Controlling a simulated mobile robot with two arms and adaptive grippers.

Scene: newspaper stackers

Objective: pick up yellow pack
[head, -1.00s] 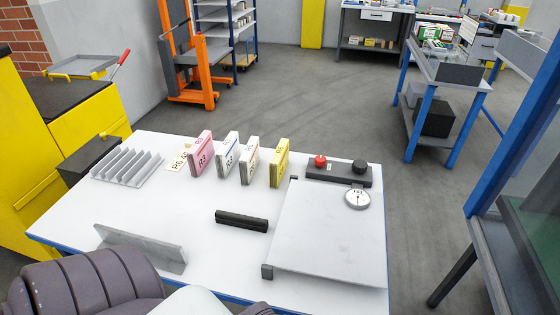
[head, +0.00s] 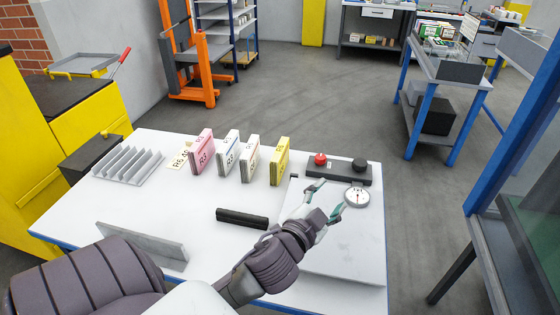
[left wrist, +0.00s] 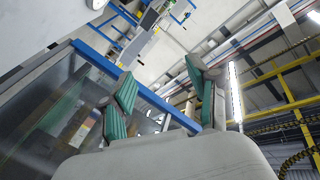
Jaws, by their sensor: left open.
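The yellow pack (head: 279,161) stands upright on the white table (head: 215,195), at the right end of a row of packs. My left gripper (head: 325,199) is open and empty above the grey plate at the table's right side, to the right of the yellow pack and nearer to me, apart from it. In the left wrist view the two green-padded fingers (left wrist: 160,100) are spread with nothing between them. That view looks off toward the room and ceiling, and the yellow pack does not show there. My right gripper is not in view.
A pink pack (head: 201,152) and two whitish packs (head: 228,153) stand left of the yellow one. A black bar (head: 242,218) lies in front. A control box (head: 338,172) with a red button and a dial (head: 357,196) are at right. A ribbed rack (head: 128,167) is at left.

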